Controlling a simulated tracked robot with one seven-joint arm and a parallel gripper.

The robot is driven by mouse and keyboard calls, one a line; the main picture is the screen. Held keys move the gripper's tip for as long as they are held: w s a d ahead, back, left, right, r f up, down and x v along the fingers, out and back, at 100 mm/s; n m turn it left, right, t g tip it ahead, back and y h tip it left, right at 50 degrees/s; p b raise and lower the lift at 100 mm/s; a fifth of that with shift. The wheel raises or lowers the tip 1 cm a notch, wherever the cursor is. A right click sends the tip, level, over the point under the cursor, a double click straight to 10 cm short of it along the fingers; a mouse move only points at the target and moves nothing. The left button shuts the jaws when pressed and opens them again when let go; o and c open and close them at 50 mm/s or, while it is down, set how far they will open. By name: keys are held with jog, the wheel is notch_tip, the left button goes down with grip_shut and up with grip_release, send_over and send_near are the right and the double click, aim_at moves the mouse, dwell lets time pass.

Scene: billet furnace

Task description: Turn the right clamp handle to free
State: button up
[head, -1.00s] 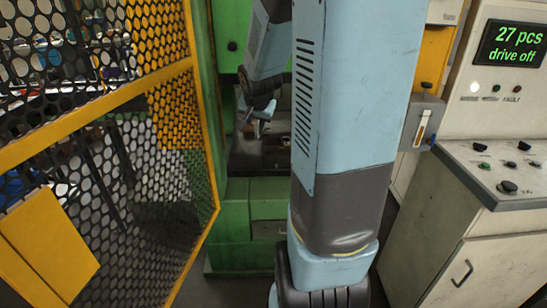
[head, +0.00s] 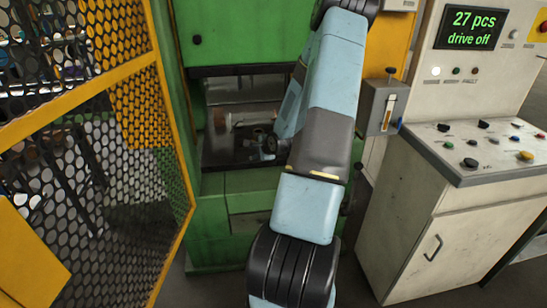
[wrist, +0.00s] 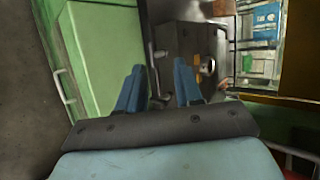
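My gripper (wrist: 159,72) shows in the wrist view with two blue fingers apart and nothing between them. It points into the dark bay of the green machine (head: 232,58). A small shiny metal knob or handle end (wrist: 207,67) lies ahead, beyond and right of the right fingertip. A thin dark lever (wrist: 157,58) stands beyond the gap between the fingers. I cannot tell which of these is the right clamp handle. In the head view my arm covers the right part of the bay and hides the gripper's fingers.
A yellow-framed mesh guard (head: 85,75) stands open at the left. A grey switch box with a slot (head: 384,108) is right of my arm. A control desk (head: 480,150) with a lit display (head: 474,28) stands at the right. Bare floor shows between machine and desk.

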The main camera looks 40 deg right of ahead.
jog(key=s+d+f+m+t+h, duration=0.6)
jog(key=d+f+m, duration=0.5)
jog(key=m, duration=0.7)
jog(key=shift+t+y, duration=0.3)
jog(key=x, duration=0.8)
jog(key=f+x, duration=0.1)
jog(key=x, duration=0.3)
jog(key=shift+w+a, duration=0.1)
jog(key=shift+a, duration=0.1)
